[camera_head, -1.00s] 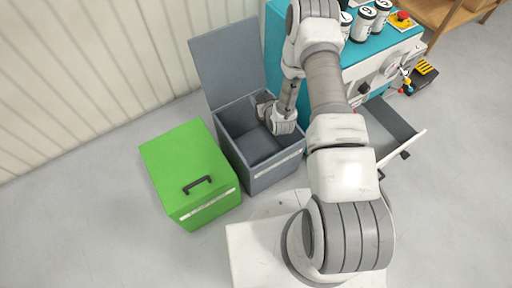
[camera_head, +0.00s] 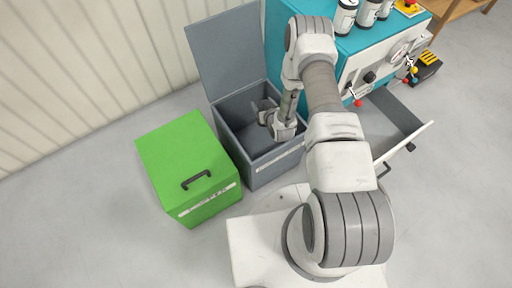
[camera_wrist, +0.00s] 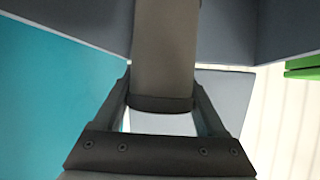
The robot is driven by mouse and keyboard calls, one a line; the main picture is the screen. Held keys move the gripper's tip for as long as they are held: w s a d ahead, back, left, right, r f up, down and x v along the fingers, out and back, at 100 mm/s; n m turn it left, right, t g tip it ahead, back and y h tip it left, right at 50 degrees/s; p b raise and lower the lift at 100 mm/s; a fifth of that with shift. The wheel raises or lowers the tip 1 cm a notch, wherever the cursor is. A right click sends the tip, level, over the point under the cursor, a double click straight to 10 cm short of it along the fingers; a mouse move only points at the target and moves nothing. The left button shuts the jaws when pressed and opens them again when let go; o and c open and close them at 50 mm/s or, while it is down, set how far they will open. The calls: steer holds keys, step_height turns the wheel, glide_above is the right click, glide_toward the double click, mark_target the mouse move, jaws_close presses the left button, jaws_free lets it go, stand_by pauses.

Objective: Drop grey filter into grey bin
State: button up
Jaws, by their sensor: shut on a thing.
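The grey bin (camera_head: 278,163) stands in the middle of the head view with its lid (camera_head: 224,50) raised at the back. My gripper (camera_head: 266,113) is at the bin's opening, over its right part. In the wrist view my gripper (camera_wrist: 161,88) is shut on the grey filter (camera_wrist: 165,45), a long grey-brown block between its two fingers. The filter's far end runs out of the top of the wrist view. In the head view the filter cannot be told clearly from the dark fingers.
A green bin (camera_head: 185,165) with a closed lid stands left of the grey bin. A teal cabinet (camera_head: 283,50) with several canisters on top is close on the right. Bare floor (camera_head: 80,225) lies at the left.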

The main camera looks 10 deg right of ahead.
steer(key=shift+f, duration=0.15)
steer(key=o, duration=1.5)
steer(key=shift+c, duration=0.2)
steer(key=p+v, duration=0.6)
steer(key=v, duration=1.1)
steer(key=shift+s+d, duration=0.1)
steer(key=shift+d, duration=0.05)
